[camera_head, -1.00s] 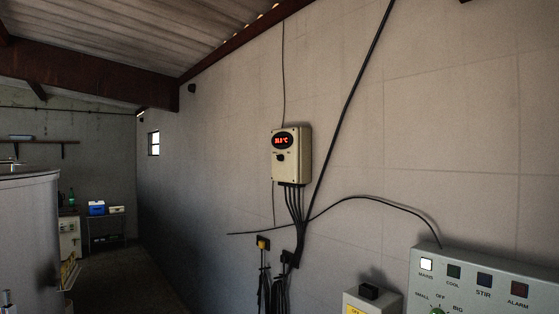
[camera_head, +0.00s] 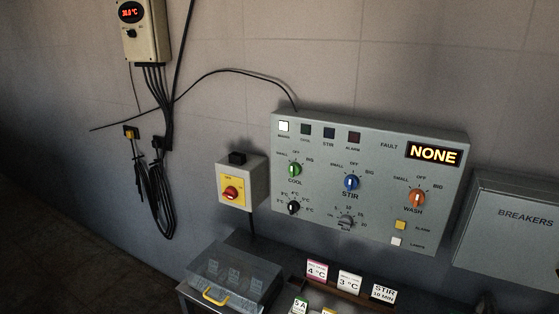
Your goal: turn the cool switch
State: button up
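The cool switch (camera_head: 294,170) is a green rotary knob with a pale pointer bar, at the left of the grey control panel (camera_head: 375,225). "COOL" is printed below it, with "SMALL", "OFF" and "BIG" around it. The pointer looks roughly upright, near OFF. The cool lamp (camera_head: 305,130) above is dark, while the mains lamp (camera_head: 283,126) is lit white. My gripper is not in view.
A red-and-yellow isolator switch (camera_head: 231,192) is left of the panel. Below stand a clear-lidded box (camera_head: 233,270) with a yellow handle and several label cards (camera_head: 349,281). A breaker box (camera_head: 512,225) is at right. Cables (camera_head: 158,190) hang at left.

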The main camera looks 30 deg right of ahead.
aim_at(295, 169)
jog(key=u, duration=0.15)
jog(key=k, duration=0.7)
jog(key=u, duration=0.55)
jog(key=k, duration=0.65)
jog(key=u, duration=0.55)
jog(key=i, duration=1.8)
jog(key=z, duration=0.35)
